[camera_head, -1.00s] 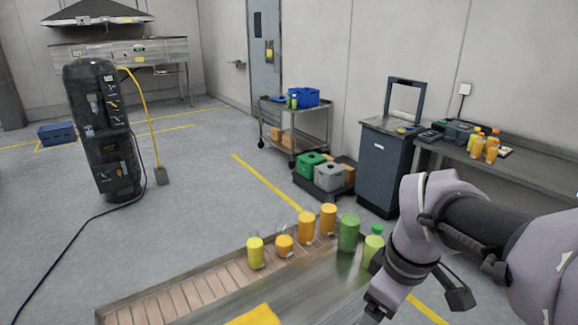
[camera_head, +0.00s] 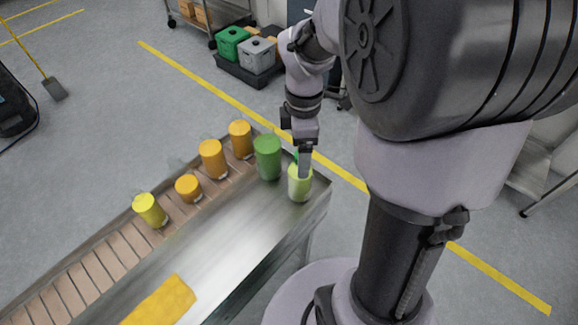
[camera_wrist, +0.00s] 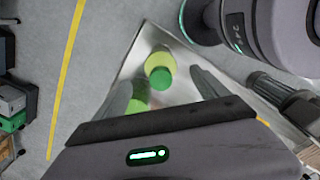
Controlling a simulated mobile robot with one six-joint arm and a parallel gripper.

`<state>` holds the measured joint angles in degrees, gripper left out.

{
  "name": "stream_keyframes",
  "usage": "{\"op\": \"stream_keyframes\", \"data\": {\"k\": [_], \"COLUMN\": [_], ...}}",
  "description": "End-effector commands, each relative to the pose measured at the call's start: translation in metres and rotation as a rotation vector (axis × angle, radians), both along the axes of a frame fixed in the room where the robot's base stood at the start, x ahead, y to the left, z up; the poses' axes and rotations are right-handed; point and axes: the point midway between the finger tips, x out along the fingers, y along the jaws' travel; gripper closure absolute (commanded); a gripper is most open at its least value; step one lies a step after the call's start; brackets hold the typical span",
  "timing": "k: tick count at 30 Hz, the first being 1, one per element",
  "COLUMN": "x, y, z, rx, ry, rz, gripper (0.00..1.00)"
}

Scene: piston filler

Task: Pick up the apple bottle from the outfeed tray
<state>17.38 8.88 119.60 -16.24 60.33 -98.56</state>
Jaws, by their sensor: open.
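The light green bottle with a green cap (camera_head: 299,187), which looks like the apple bottle, stands upright near the far right end of the steel outfeed tray (camera_head: 225,232). In the wrist view its green cap and pale body (camera_wrist: 160,68) show between the finger ends. My gripper (camera_head: 304,163) is open and points down at this bottle, hiding part of its cap in the head view. The fingers also show in the wrist view (camera_wrist: 165,85), one on each side of the bottle, with gaps. I cannot tell how far down they reach.
A darker green bottle (camera_head: 268,158) stands close on the left; it shows beside the left finger in the wrist view (camera_wrist: 138,98). Several orange and yellow bottles (camera_head: 212,158) line the conveyor (camera_head: 110,250). A yellow cloth (camera_head: 160,302) lies on the tray's near part.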

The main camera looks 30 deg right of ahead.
Motion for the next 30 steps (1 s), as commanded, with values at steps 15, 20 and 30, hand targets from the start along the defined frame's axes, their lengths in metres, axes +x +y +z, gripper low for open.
{"op": "stream_keyframes", "data": {"k": [15,20,30], "x": [-0.003,-0.003,-0.003], "y": [0.001,0.001,0.001], "z": [-0.056,-0.055,-0.055], "rx": [0.000,0.000,0.000], "ry": [-0.001,-0.001,-0.001], "rz": [-0.001,-0.001,-0.001], "gripper": [0.16,0.36,1.00]}}
